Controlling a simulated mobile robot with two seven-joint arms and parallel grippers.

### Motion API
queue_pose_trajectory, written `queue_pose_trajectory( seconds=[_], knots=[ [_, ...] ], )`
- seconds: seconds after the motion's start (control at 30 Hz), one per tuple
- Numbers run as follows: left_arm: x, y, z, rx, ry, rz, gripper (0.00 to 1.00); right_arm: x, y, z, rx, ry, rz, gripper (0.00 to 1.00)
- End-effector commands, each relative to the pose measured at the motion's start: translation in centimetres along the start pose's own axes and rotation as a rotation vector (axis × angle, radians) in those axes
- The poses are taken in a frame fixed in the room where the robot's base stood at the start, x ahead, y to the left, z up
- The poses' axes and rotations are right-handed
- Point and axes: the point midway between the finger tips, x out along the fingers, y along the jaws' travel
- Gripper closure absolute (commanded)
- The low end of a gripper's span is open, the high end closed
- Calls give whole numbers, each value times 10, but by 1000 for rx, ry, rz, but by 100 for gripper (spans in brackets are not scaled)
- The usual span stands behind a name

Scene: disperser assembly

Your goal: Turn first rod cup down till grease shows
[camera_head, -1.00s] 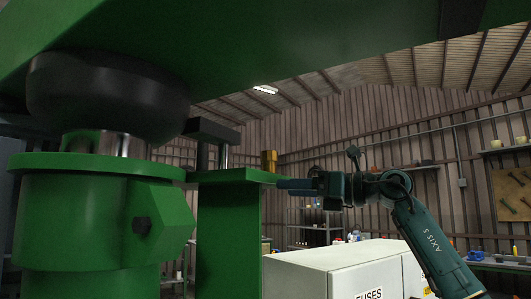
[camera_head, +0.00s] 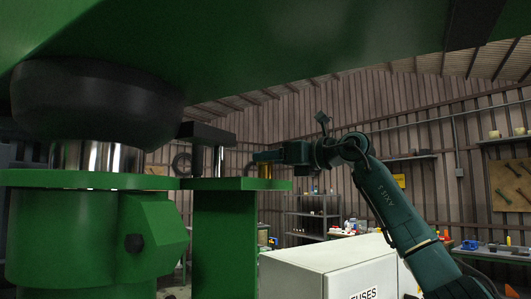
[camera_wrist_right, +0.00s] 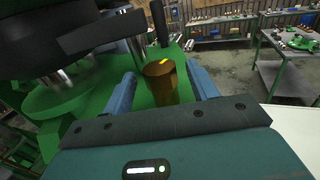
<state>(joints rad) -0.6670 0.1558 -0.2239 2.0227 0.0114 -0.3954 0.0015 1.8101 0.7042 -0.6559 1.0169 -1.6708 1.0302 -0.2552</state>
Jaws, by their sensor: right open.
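The brass-coloured cup (camera_head: 265,172) stands upright on the green plate (camera_head: 232,184), right of the chrome rod. In the right wrist view the cup (camera_wrist_right: 160,84) has a bright yellow mark on its top; I cannot tell whether it is grease. My right gripper (camera_head: 264,156) is at the height of the cup's top in the head view, its blue finger overlapping it. In the right wrist view the gripper (camera_wrist_right: 160,72) is open, one blue finger on each side of the cup, with gaps visible. My left gripper is not in view.
A black arm on a thin post (camera_head: 207,134) stands just left of the cup. A large green machine body (camera_head: 300,50) hangs overhead, with a black rounded part (camera_head: 95,100) at left. A white fuse cabinet (camera_head: 320,268) stands below my right arm.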

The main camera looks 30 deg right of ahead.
Motion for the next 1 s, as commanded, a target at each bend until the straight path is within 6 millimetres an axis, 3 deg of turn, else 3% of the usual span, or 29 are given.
queue_pose_trajectory(
  seconds=[0.2,0.53,1.0],
  knots=[
    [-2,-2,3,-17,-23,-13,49,20,0,1,1,-1,1,42],
    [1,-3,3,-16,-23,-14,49,23,0,0,0,-1,0,43],
    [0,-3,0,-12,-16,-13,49,22,0,0,0,-1,1,81]
  ],
)
